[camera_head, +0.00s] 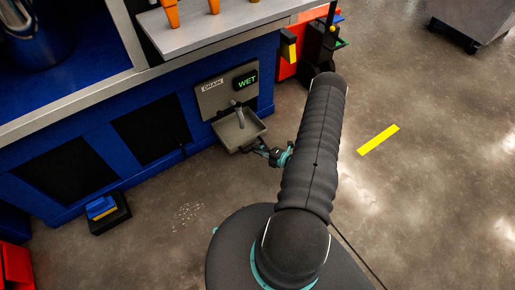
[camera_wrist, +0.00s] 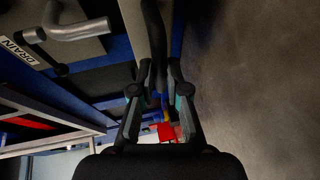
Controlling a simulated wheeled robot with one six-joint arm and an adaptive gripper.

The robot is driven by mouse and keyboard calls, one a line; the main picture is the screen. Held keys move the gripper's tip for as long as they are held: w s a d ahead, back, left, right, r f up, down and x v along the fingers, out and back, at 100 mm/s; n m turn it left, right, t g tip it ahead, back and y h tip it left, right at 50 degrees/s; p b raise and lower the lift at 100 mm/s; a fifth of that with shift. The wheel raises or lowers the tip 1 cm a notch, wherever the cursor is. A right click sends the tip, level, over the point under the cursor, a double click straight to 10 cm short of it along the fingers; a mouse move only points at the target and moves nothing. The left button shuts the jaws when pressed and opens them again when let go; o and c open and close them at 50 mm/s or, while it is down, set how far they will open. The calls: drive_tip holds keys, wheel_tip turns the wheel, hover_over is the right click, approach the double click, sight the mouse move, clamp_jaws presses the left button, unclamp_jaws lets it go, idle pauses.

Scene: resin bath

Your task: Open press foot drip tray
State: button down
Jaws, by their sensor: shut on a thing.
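The grey drip tray (camera_head: 240,130) juts out low on the blue bench front, below a drain spout (camera_head: 239,112). The panel behind carries a DRAIN label (camera_head: 213,84) and a green WET sign (camera_head: 246,80). My gripper (camera_head: 265,151) is at the tray's near right edge. In the wrist view my gripper (camera_wrist: 157,75) is shut on a dark bar, seemingly the tray handle (camera_wrist: 153,30), beside the tray's pale wall (camera_wrist: 133,22). The exact finger contact is dark and partly hidden. The spout shows in the wrist view's upper left (camera_wrist: 75,30).
Dark recessed openings (camera_head: 150,130) lie left of the tray. A black box with a blue and yellow top (camera_head: 105,212) stands on the floor. A red unit (camera_head: 290,62) is beyond the bench end. Floor to the right, with a yellow strip (camera_head: 378,140), is clear.

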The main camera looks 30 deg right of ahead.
drive_tip(key=c, duration=1.2)
unclamp_jaws()
drive_tip(key=v, duration=1.2)
drive_tip(key=shift+r, duration=0.1)
